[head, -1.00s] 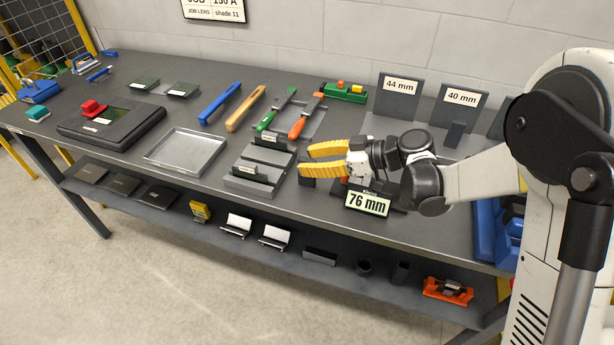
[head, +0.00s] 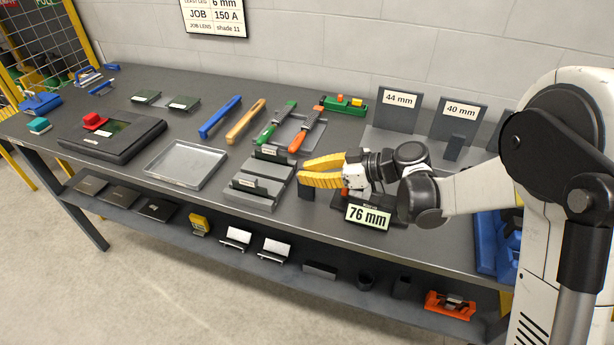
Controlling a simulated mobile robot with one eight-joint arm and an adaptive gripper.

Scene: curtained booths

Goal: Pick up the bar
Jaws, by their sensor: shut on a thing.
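My gripper (head: 308,173), with yellow fingers, is over the front middle of the bench, pointing left. Its fingers are shut on a small dark bar (head: 306,193), which shows just below the fingertips. The upper part of the bar is hidden by the fingers. I cannot tell whether its lower end touches the bench top.
A dark stand with a "76 mm" label (head: 368,217) is just right of and below my gripper. Grey stepped blocks (head: 250,197) stand close on the left. An empty metal tray (head: 158,163) lies further left. Plates labelled "44 mm" (head: 398,118) and "40 mm" (head: 459,128) stand behind.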

